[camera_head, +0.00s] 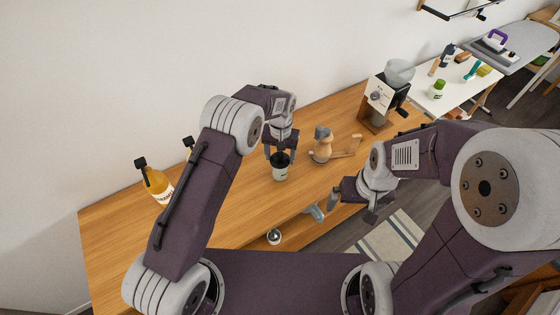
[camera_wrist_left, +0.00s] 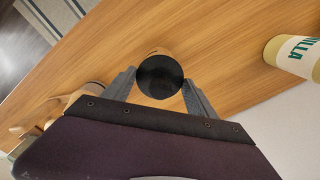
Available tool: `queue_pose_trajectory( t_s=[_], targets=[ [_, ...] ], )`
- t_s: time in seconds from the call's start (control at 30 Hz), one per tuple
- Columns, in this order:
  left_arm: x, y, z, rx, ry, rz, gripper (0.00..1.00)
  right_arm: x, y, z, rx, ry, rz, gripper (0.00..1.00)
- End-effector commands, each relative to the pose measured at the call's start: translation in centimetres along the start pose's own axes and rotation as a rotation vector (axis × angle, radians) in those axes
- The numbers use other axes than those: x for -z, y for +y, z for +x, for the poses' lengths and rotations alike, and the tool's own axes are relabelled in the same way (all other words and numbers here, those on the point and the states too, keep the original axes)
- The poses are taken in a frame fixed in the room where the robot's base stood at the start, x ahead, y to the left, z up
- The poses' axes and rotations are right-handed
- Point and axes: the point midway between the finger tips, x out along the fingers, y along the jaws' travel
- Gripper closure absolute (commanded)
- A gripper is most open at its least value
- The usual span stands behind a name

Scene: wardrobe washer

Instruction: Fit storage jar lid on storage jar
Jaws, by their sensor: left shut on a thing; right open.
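The round black storage jar lid (camera_head: 280,158) is between the fingers of my left gripper (camera_head: 280,150), which is shut on it. In the left wrist view the lid (camera_wrist_left: 160,77) is a dark disc between the fingertips. The small pale storage jar (camera_head: 280,174) stands on the wooden worktop directly under the lid. I cannot tell whether the lid touches the jar's rim or is slightly above it. The lid hides the jar's mouth. My right gripper (camera_head: 352,197) is open and empty near the worktop's front edge.
The worktop (camera_head: 240,205) has a wooden grinder-like object (camera_head: 321,147) right of the jar and a coffee machine (camera_head: 380,98) at the far right. A small cup (camera_head: 274,237) is below the front edge.

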Motion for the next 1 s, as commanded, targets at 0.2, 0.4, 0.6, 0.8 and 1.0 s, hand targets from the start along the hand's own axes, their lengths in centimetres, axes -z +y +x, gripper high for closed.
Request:
queue_pose_trajectory(
  t_s=[0.2, 0.4, 0.6, 0.8, 1.0],
  targets=[
    [0.0, 0.0, 0.0, 0.000, 0.000, 0.000, 0.73, 0.0, 0.0, 0.0, 0.000, 0.000, 0.000, 0.00],
    [0.0, 0.0, 0.3, 0.000, 0.000, 0.000, 0.73, 0.0, 0.0, 0.2, 0.000, 0.000, 0.000, 0.00],
    [0.0, 0.0, 0.6, 0.000, 0.000, 0.000, 0.73, 0.0, 0.0, 0.4, 0.000, 0.000, 0.000, 0.00],
    [0.0, 0.0, 0.9, 0.000, 0.000, 0.000, 0.73, -0.1, 0.0, 0.6, 0.000, 0.000, 0.000, 0.00],
    [0.0, 0.0, 1.2, 0.000, 0.000, 0.000, 0.73, -0.1, 0.0, 0.8, 0.000, 0.000, 0.000, 0.00]
  ],
)
